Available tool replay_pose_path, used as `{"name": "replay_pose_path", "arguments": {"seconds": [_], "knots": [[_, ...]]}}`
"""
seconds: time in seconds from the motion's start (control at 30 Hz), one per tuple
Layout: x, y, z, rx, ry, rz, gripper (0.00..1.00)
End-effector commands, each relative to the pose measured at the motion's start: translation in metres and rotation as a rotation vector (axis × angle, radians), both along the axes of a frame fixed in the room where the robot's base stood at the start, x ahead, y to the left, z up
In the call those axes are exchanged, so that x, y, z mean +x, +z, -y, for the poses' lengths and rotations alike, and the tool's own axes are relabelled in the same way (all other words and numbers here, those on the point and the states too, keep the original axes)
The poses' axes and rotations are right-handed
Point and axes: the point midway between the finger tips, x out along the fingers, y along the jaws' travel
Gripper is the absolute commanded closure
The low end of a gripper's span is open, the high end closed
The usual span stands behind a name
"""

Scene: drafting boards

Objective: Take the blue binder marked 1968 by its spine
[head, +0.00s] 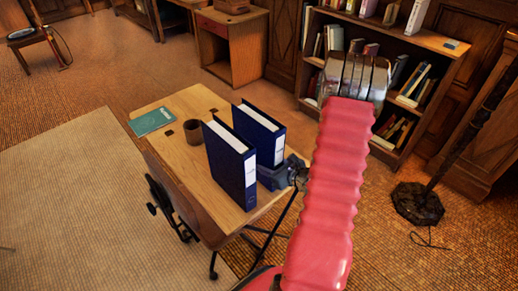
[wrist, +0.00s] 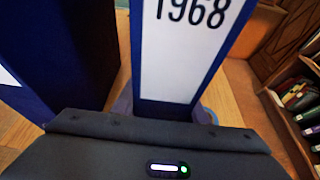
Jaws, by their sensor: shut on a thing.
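The blue binder marked 1968 (wrist: 185,60) stands upright in the wrist view, its white spine label facing me. It is the right-hand, farther one of two blue binders in the head view (head: 262,133). My gripper (head: 272,177) is shut on the lower part of its spine, one finger on each side, as the wrist view also shows (wrist: 165,108). The other blue binder (head: 228,165) stands upright to the left, a small gap away; it also shows in the wrist view (wrist: 65,50). Its marking cannot be read. Both binders stand on the wooden desk (head: 170,150).
A dark cup (head: 192,132) and a teal booklet (head: 152,121) are on the desk, left of the binders. A bookcase (head: 440,42) stands behind at the right, and a dark stand with a heavy base (head: 418,203) is at the right.

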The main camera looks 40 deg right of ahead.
Motion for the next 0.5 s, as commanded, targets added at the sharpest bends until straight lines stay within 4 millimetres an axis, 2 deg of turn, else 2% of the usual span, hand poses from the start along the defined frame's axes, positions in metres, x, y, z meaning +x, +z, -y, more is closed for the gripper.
{"name": "replay_pose_path", "arguments": {"seconds": [0.07,0.33,0.5], "knots": [[0.0,0.0,0.0,0.0,0.0,0.0,0.8],[0.0,0.0,0.0,0.0,0.0,0.0,0.99],[0.0005,0.001,0.0004,-0.001,0.0,0.002,1.0]]}}
